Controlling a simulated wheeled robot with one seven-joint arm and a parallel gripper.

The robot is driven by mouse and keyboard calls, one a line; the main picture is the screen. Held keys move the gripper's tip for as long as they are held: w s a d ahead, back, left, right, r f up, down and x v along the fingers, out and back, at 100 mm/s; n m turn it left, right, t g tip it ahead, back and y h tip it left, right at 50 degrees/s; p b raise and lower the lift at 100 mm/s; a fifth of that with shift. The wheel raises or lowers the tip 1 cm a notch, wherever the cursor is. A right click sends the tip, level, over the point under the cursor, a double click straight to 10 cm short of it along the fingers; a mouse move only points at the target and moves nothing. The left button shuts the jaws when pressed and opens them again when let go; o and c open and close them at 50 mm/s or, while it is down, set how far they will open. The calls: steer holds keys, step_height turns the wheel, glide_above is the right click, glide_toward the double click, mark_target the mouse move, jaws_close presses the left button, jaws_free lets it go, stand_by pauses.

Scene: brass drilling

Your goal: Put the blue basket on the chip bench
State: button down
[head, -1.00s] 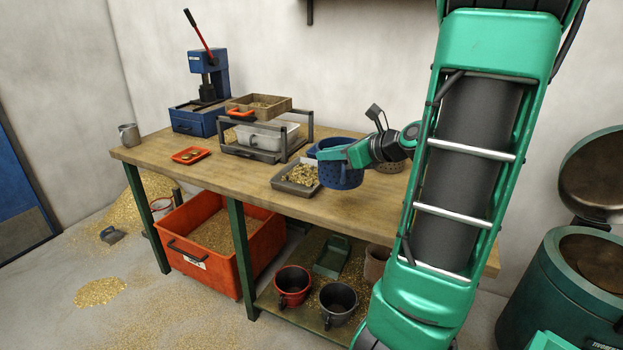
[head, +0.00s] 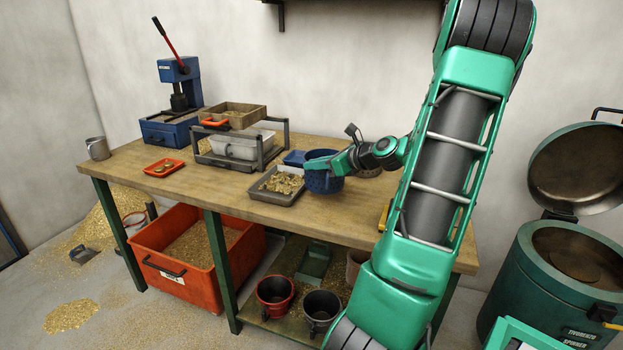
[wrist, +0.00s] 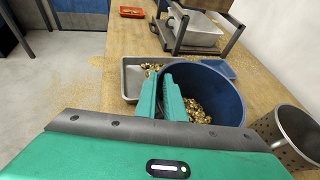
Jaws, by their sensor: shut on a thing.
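The blue basket (head: 323,183) is round with perforated walls and is at the bench's right half, beside the grey chip tray. My gripper (head: 322,160) is shut on the basket's rim. In the wrist view the two green fingers (wrist: 163,92) pinch the near left rim of the basket (wrist: 228,88), and brass pieces (wrist: 196,110) show inside it. The basket looks upright. I cannot tell whether its bottom touches the wooden bench top (head: 225,190) or is slightly above it.
The grey tray of brass pieces (head: 268,194) is close left of the basket. A small blue tray (head: 294,158) lies behind. A perforated metal basket (wrist: 290,135) stands to the right in the wrist view. A rack with a white bin (head: 240,146) is farther left. The spinner (head: 555,270) stands right.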

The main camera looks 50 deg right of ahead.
mark_target(307, 177)
steer(key=shift+w+d+f, duration=0.2)
steer(key=shift+d, duration=0.15)
steer(key=shift+f, duration=2)
steer(key=c, duration=1.8)
jaws_free()
steer(key=shift+c, duration=0.2)
